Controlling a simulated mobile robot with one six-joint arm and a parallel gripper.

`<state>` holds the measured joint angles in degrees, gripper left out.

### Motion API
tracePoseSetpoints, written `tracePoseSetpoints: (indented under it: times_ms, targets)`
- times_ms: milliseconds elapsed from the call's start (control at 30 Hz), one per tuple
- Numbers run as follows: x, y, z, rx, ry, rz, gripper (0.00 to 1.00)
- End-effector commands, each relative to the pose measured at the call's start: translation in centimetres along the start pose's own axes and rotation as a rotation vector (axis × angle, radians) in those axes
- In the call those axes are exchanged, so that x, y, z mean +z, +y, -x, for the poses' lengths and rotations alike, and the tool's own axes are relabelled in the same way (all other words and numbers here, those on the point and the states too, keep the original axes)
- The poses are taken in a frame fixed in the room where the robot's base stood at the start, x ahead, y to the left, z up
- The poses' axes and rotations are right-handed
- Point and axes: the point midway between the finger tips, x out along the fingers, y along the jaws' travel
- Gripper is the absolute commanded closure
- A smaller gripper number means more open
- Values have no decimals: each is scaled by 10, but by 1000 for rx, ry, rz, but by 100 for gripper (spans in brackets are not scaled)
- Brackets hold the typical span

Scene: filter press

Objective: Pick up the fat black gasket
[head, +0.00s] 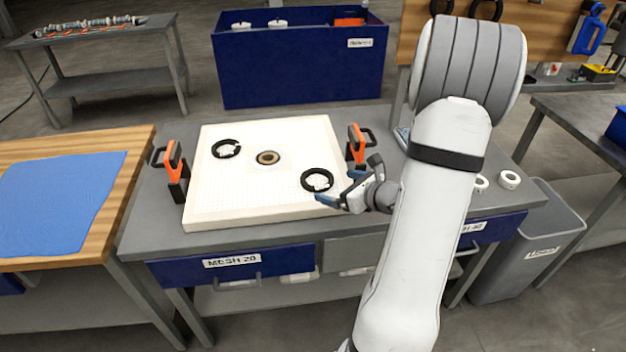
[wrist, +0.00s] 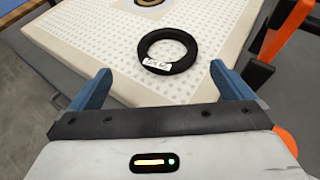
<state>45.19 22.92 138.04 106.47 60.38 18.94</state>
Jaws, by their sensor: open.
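Two black ring gaskets lie flat on the white perforated plate (head: 262,196). One black gasket (head: 306,183) is at the plate's right side, with a white label on it. It also shows in the wrist view (wrist: 191,53), just beyond my fingertips. The other black gasket (head: 216,152) is at the upper left. I cannot tell for certain which is fatter; the right one looks slightly thicker. My gripper (head: 338,187) is open, with blue fingers spread and nothing between them. In the wrist view my gripper (wrist: 161,72) points at the right gasket, which lies between the finger lines.
A brass-coloured ring (head: 268,158) sits at the plate's centre. Orange-and-black clamps stand at its left (head: 174,165) and right (head: 356,144) edges. White rings (head: 510,178) lie on the table at right. A blue bin (head: 300,70) stands behind, and a blue cloth (head: 60,200) lies left.

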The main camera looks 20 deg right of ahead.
Motion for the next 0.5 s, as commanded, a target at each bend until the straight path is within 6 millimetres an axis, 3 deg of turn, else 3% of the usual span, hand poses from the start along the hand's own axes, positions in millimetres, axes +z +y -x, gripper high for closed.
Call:
tracePoseSetpoints:
  times_ms: [333,500]
  targets:
    - [-2,-9,-34,-24,-4,-29,0]
    - [1,-11,-60,-22,-4,-27,0]
